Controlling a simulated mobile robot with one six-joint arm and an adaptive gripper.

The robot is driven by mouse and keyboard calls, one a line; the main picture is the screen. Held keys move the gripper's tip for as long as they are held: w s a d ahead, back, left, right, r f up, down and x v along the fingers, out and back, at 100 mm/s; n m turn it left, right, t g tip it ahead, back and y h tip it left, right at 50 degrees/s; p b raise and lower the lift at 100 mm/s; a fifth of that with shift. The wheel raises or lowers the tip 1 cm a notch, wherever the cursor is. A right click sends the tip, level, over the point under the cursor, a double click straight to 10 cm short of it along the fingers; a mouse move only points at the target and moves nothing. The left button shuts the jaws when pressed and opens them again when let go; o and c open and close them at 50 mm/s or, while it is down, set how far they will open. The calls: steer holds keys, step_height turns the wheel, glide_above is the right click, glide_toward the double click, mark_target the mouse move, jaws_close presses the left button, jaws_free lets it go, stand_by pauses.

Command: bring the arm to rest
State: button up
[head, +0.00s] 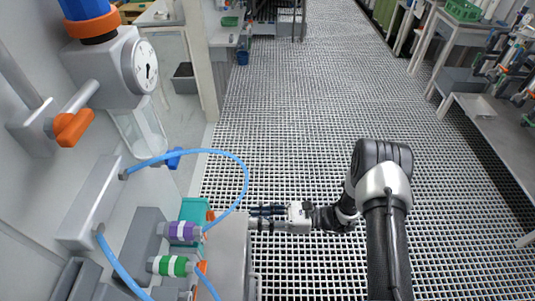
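My gripper (256,217) is at the end of my arm, low in the middle of the head view, with its fingers pointing left. The two dark fingers look apart, with nothing visible between them. The fingertips are close to the right edge of the grey bench top in the picture; I cannot tell their height above it. My arm (384,205) rises from the bottom right and bends back to the left over the grated floor.
On the left wall are a pressure gauge (145,66), an orange-handled valve (73,127), a blue hose loop (246,176), and purple-banded (184,232) and green-banded (171,265) fittings. A workbench (487,112) stands at right. The grated floor (300,100) between is open.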

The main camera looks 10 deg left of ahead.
steer(key=shift+r, duration=0.1)
steer(key=s+d+r+n+g+h, duration=0.1)
steer(key=s+d+r+n+h, duration=0.1)
steer(key=r+n+h, duration=0.3)
steer(key=s+d+r+n+g+h, duration=0.1)
steer(key=s+d+r+n, duration=0.15)
steer(key=r, duration=0.55)
steer(key=s+d+r+n+g+h, duration=0.1)
steer(key=s+r+n+h, duration=0.15)
steer(key=r, duration=0.35)
steer(key=s+d+r+n+t+h, duration=0.4)
steer(key=s+d+r, duration=0.1)
steer(key=d, duration=0.3)
steer(key=s+d+r+n+t+h, duration=0.4)
steer(key=s+d+r+t+h, duration=0.1)
steer(key=d, duration=0.4)
steer(key=shift+s+r+n+t, duration=0.3)
steer(key=shift+s+r, duration=0.15)
steer(key=shift+r, duration=0.3)
steer(key=shift+a+h, duration=0.2)
steer(key=shift+h, duration=0.05)
